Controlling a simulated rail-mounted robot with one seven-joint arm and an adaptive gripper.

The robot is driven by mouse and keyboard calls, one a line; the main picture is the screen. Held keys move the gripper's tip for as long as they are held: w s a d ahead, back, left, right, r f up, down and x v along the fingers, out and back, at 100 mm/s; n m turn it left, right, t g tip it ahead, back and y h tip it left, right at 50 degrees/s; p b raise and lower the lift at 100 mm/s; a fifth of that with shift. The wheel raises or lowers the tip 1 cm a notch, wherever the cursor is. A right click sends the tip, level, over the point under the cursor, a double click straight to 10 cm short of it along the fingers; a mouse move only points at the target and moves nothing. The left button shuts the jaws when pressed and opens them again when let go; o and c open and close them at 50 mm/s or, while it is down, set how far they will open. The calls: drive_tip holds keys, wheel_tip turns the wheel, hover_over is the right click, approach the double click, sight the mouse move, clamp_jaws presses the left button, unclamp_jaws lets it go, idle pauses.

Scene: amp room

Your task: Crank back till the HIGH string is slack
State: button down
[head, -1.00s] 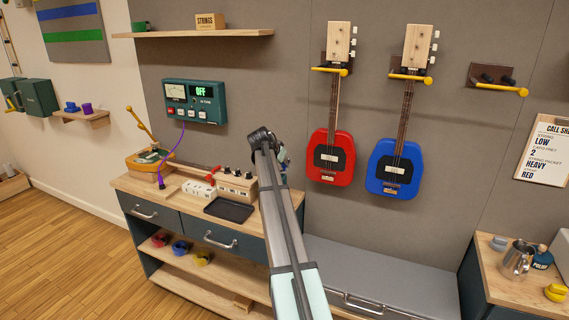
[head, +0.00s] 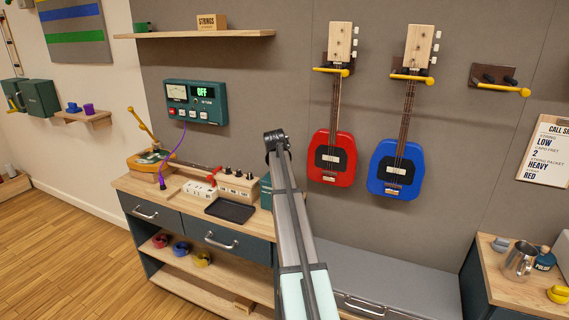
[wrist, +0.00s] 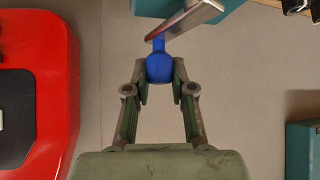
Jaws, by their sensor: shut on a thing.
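My gripper (wrist: 160,75) is shut on a blue knob (wrist: 159,66) in the wrist view. The knob joins a flat metal crank arm (wrist: 187,18) that slants to the upper right, in front of a teal body (wrist: 232,10). In the head view my arm hides the gripper and the knob. The red guitar (head: 331,158) and the blue guitar (head: 396,169) hang on the wall, right of my arm. The red guitar's body (wrist: 72,90) also shows at the left of the wrist view. I cannot tell which string is HIGH or how tight it is.
A teal meter (head: 195,102) on the wall reads OFF. The workbench (head: 130,185) holds a black tray (head: 230,210) and a small wooden box with knobs (head: 236,184). A grey-topped chest (head: 385,268) stands below the guitars. Another teal box (wrist: 303,150) edges into the wrist view.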

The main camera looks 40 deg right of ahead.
drive_tip(key=shift+w+a+n+t+y, duration=0.15)
drive_tip(key=shift+w+n+t+y, duration=0.4)
drive_tip(key=shift+n, duration=0.45)
drive_tip(key=shift+w+a+n+t+y, duration=0.15)
drive_tip(key=shift+w+n+t+y, duration=0.2)
drive_tip(key=shift+n+y, duration=0.55)
drive_tip(key=c, duration=1)
unclamp_jaws()
drive_tip(key=shift+o, duration=0.2)
drive_tip(key=v, duration=1.2)
drive_tip(key=shift+a+f, duration=0.15)
drive_tip(key=shift+a, duration=0.05)
